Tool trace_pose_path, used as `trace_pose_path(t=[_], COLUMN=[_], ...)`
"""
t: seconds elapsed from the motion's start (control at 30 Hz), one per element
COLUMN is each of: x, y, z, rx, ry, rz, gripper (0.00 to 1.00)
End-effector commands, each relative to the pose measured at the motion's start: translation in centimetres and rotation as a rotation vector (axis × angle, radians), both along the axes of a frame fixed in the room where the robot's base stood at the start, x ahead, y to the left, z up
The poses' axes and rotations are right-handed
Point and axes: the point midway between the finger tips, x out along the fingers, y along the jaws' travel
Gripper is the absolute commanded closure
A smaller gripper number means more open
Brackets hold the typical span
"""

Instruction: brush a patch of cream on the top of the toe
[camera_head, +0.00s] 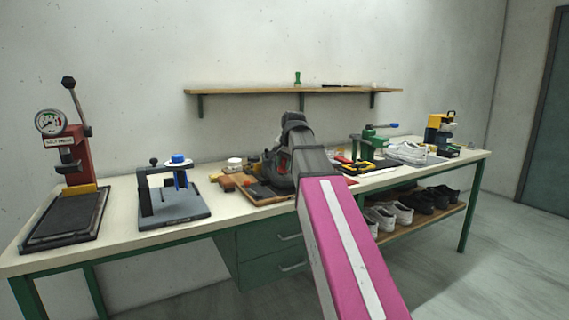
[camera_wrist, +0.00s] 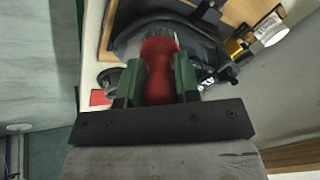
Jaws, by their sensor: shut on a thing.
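My gripper (camera_wrist: 158,78) is shut on a red handle (camera_wrist: 159,52), likely a brush's, with one green finger on each side. The bristle end is hidden. A dark shoe (camera_wrist: 213,55) lies just beyond the handle in the wrist view. In the head view the dark shoe (camera_head: 276,174) sits on a wooden board (camera_head: 262,199) at the middle of the bench, partly behind my arm. My gripper's fingers are hidden there. I cannot tell whether the brush touches the shoe, and no cream patch can be made out on the toe.
A small white-lidded jar (camera_head: 234,163) and wooden blocks (camera_head: 229,183) stand left of the shoe. A blue-knobbed press (camera_head: 178,190) and a gauge press (camera_head: 68,160) stand farther left. A green clamp (camera_head: 370,145) and white shoes (camera_head: 408,153) are on the right. A shelf (camera_head: 290,90) hangs above.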

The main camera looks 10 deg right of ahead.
Motion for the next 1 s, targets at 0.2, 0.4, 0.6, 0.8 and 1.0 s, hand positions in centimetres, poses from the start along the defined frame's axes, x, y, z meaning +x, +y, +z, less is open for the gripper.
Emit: trace_pose_path(t=[0.2, 0.4, 0.6, 0.8, 1.0], x=[0.2, 0.3, 0.4, 0.6, 0.7], y=[0.1, 0.1, 0.1, 0.2, 0.2], z=[-0.3, -0.6, -1.0, -1.3, -1.6], rx=[0.000, 0.000, 0.000, 0.000, 0.000], ry=[0.000, 0.000, 0.000, 0.000, 0.000], rz=[0.000, 0.000, 0.000, 0.000, 0.000], gripper=[0.94, 0.94, 0.94, 0.94, 0.94])
